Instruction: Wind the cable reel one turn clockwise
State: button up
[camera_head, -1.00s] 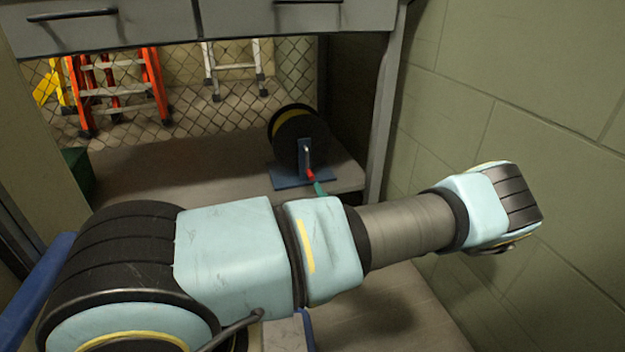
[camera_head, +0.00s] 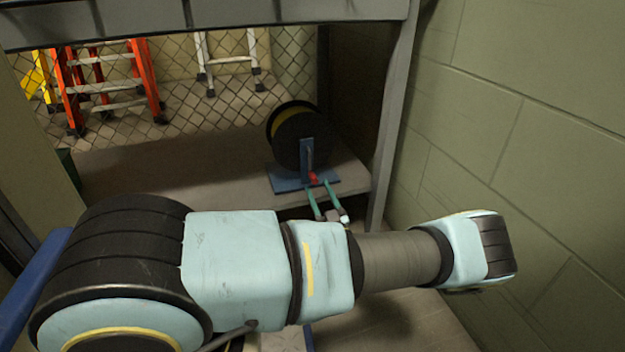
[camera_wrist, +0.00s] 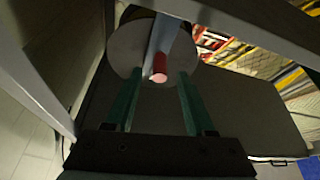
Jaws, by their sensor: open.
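The cable reel (camera_head: 297,145) is a black-flanged drum with a yellow band, upright on a blue stand (camera_head: 290,181) on the lower shelf. Its red crank grip (camera_head: 313,177) sits low at the front of the stand. My gripper (camera_head: 318,185) is open, its two green fingers pointing at the crank grip from the front. In the wrist view, the red grip (camera_wrist: 160,68) shows between the spread fingertips of my gripper (camera_wrist: 160,74), with the pale reel flange (camera_wrist: 128,45) behind. I see gaps on both sides; whether the tips reach around the grip is unclear.
A grey bench top (camera_head: 200,22) overhangs the shelf (camera_head: 150,165). A grey leg (camera_head: 392,130) stands right of the reel, and a block wall (camera_head: 500,130) lies beyond it. Orange ladders (camera_head: 105,85) stand behind a mesh fence at the back.

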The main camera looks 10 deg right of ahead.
aim_at(313, 174)
jog(key=shift+b+x, duration=0.5)
jog(key=shift+x, duration=2.15)
grip_shut()
